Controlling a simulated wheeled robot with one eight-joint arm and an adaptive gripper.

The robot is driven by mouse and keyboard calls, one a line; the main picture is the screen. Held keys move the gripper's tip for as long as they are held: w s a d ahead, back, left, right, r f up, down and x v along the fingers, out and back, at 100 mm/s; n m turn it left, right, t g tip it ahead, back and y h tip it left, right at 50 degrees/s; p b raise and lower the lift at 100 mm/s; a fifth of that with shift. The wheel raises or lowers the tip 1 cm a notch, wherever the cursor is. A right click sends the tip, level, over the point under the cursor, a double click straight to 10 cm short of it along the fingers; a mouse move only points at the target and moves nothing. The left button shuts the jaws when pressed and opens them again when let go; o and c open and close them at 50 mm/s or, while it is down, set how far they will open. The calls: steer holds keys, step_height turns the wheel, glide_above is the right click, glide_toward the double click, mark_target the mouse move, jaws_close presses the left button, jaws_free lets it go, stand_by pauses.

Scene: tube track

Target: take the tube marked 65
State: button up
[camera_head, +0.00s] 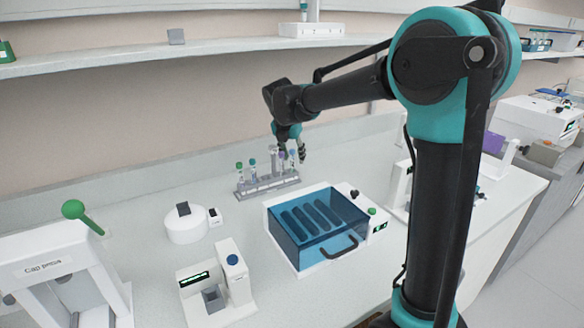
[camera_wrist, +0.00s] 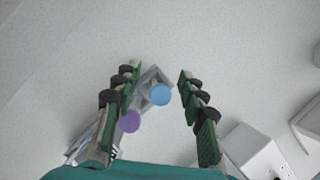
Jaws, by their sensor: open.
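A grey tube rack (camera_head: 268,185) stands on the bench near the back wall with several capped tubes upright in it. At its left end are a green-capped tube (camera_head: 239,167) and a blue-capped tube (camera_head: 252,164). At its right end are a purple-capped tube (camera_head: 282,156) and another blue-capped tube (camera_head: 292,155). No number is readable, so I cannot tell which tube is 65. My gripper (camera_head: 292,143) is over the rack's right end. In the wrist view my open gripper (camera_wrist: 160,72) has a blue cap (camera_wrist: 160,94) between its fingers and a purple cap (camera_wrist: 129,121) beside the left finger.
A blue-lidded box (camera_head: 316,222) stands in front of the rack. A round white device (camera_head: 186,224), a small white device with a blue top (camera_head: 218,280) and the cap press (camera_head: 60,270) are to the left. A shelf (camera_head: 130,55) runs above.

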steer(key=shift+x, duration=1)
jaws_close()
